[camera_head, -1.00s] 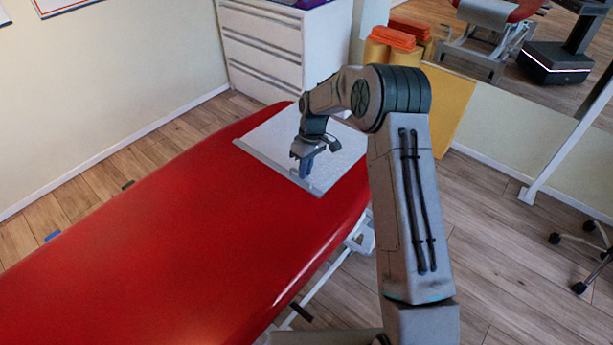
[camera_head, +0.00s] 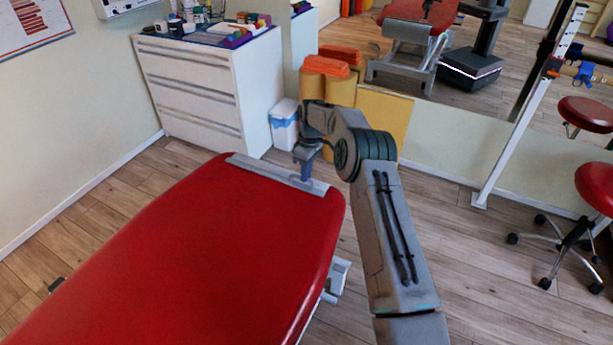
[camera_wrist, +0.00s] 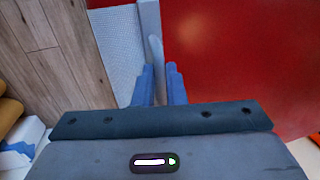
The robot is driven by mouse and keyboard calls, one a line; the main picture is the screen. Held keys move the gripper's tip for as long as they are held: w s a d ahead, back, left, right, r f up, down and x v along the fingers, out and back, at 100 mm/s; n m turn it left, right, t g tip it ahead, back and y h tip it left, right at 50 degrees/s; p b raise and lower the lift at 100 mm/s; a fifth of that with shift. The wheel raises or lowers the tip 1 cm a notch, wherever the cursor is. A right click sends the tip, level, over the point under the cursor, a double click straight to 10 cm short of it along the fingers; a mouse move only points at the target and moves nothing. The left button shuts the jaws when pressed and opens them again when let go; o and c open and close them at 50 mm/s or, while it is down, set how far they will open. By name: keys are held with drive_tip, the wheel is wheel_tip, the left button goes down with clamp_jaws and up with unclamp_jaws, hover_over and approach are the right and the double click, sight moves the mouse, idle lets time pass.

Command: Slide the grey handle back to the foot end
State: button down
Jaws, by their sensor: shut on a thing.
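The grey handle (camera_head: 270,173) is a flat bar lying across the red couch (camera_head: 190,240), close along its far end. My gripper (camera_head: 307,172) is over the bar's right part, pointing down. In the wrist view, the blue fingers (camera_wrist: 159,88) are shut on a raised grey part of the handle (camera_wrist: 156,48). A white textured sheet (camera_wrist: 118,45) shows beside the bar, on the side away from the bare red top. The exact contact between fingers and handle is partly hidden.
A white drawer cabinet (camera_head: 205,90) stands beyond the couch's far end, with a white bin (camera_head: 285,128) beside it. A red stool (camera_head: 596,187) is at the right. Bare floor lies around the couch.

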drive_tip(key=shift+w+d, duration=0.2)
drive_tip(key=shift+w, duration=0.35)
drive_tip(key=shift+w+d+r, duration=0.1)
drive_tip(key=shift+w+r, duration=0.05)
drive_tip(key=shift+w, duration=0.05)
drive_tip(key=c, duration=1.5)
unclamp_jaws()
drive_tip(key=shift+w+d, duration=0.1)
drive_tip(key=shift+w, duration=0.05)
drive_tip(key=shift+w+d+r+p, duration=0.3)
drive_tip(key=shift+r+p, duration=0.45)
drive_tip(key=shift+r, duration=1.5)
drive_tip(key=shift+w+d+r+p, duration=0.15)
drive_tip(key=shift+w+r+p, duration=0.5)
drive_tip(key=shift+r, duration=1.55)
drive_tip(key=shift+w+d+r+p, duration=0.2)
drive_tip(key=shift+r+p, duration=0.7)
drive_tip(key=shift+r, duration=1.35)
